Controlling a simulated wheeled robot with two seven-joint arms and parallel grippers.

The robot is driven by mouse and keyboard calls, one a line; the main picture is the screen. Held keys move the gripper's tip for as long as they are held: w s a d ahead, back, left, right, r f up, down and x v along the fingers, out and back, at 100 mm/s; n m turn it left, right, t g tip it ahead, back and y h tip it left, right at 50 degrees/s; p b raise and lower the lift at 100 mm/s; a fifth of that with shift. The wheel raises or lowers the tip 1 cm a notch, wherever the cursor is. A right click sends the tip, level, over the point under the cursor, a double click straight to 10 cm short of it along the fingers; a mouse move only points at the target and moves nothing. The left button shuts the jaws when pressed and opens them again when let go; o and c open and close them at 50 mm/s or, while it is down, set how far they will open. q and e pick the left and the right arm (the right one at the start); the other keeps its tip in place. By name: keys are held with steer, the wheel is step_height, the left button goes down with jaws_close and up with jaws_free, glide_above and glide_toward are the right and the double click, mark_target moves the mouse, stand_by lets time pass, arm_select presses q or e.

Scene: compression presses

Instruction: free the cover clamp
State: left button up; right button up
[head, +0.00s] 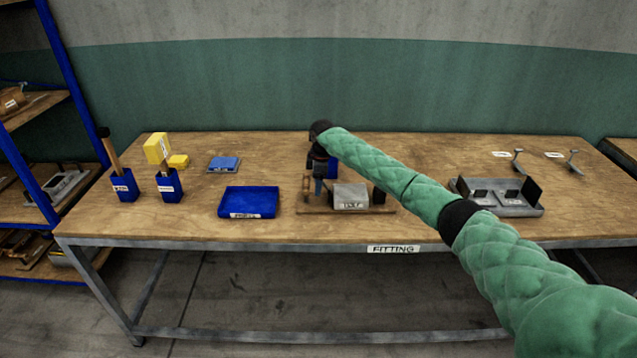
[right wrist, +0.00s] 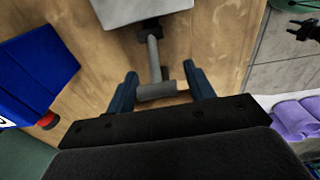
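A clamp fixture stands mid-table on a thin brown base (head: 345,211). It carries a grey block (head: 350,195) with a white label, which also shows at the top of the right wrist view (right wrist: 140,10). A grey rod (right wrist: 153,52) runs from a dark joint at the block to a grey crossbar (right wrist: 158,92). My right gripper (head: 318,188) is low over the fixture's left end. In the right wrist view its blue fingers (right wrist: 161,80) are open, one on each side of the crossbar; contact is unclear. In the head view the gripper hides the rod.
A blue tray (head: 249,202) lies left of the fixture. Two blue holders (head: 124,187) (head: 168,186) and yellow blocks (head: 157,148) stand further left. A grey tray (head: 505,208) with dark plates is at right. The table front between is mostly clear.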

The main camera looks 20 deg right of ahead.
steer(key=shift+r, duration=0.35)
steer(key=r+b, duration=0.1)
steer(key=r, duration=0.2)
steer(key=r+b, duration=0.1)
steer(key=r, duration=0.1)
steer(key=shift+d+r+b, duration=0.15)
steer(key=shift+d+b, duration=0.1)
steer(key=shift+b, duration=0.05)
arm_select(q)
step_height(320, 180, up, 6)
steer(key=w+d, duration=0.1)
steer(key=d, duration=0.1)
steer(key=shift+r+g, duration=0.15)
steer(key=shift+g, duration=0.15)
arm_select(e)
steer(key=shift+r, duration=0.9)
